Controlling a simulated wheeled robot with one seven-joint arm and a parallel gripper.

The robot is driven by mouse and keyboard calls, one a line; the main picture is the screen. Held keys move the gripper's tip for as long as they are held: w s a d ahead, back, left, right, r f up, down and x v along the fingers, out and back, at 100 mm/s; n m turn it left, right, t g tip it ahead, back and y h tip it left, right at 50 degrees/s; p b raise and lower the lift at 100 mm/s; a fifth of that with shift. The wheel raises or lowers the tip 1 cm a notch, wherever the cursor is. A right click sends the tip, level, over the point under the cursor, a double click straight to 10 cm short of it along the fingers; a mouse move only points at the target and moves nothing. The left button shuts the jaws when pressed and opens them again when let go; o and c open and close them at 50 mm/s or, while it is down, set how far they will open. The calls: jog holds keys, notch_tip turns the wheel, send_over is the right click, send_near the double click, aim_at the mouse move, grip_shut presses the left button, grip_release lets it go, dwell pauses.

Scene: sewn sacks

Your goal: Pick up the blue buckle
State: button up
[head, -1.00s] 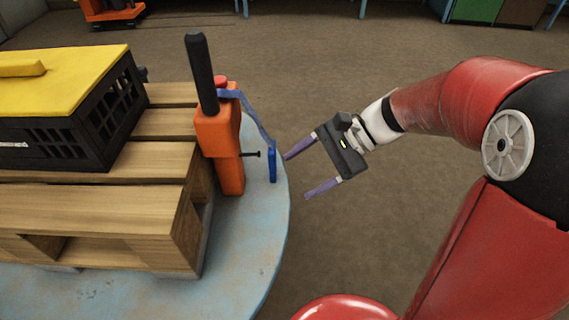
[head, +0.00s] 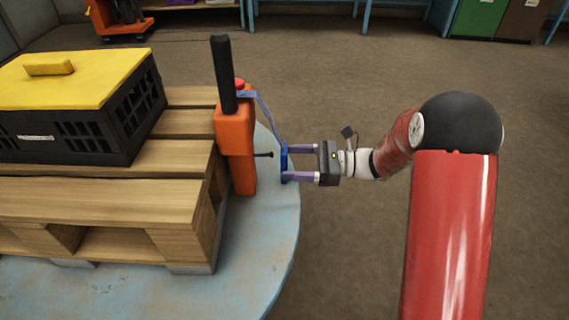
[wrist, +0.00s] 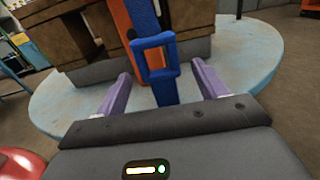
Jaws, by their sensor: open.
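The blue buckle (wrist: 156,62) hangs at the end of a blue strap (head: 262,108) from an orange tool with a black handle (head: 235,140). In the head view the buckle (head: 284,160) is at the tips of my gripper (head: 287,163). In the wrist view my gripper (wrist: 161,78) is open. Its two purple fingers stand to the left and right of the buckle, with gaps visible on both sides.
The orange tool stands against the wooden pallet (head: 150,195), with a thin black peg (head: 264,155) pointing toward the buckle. A black crate with a yellow lid (head: 75,80) sits on the pallet. The round blue-grey table (head: 262,255) has bare surface in front.

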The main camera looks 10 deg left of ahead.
jog(key=shift+x, duration=1.3)
jog(key=c, duration=1.2)
jog(key=shift+w+d+r, duration=0.1)
jog(key=shift+d+r, duration=0.05)
jog(key=shift+r, duration=0.7)
jog(key=v, duration=1.7)
jog(key=shift+d, duration=0.35)
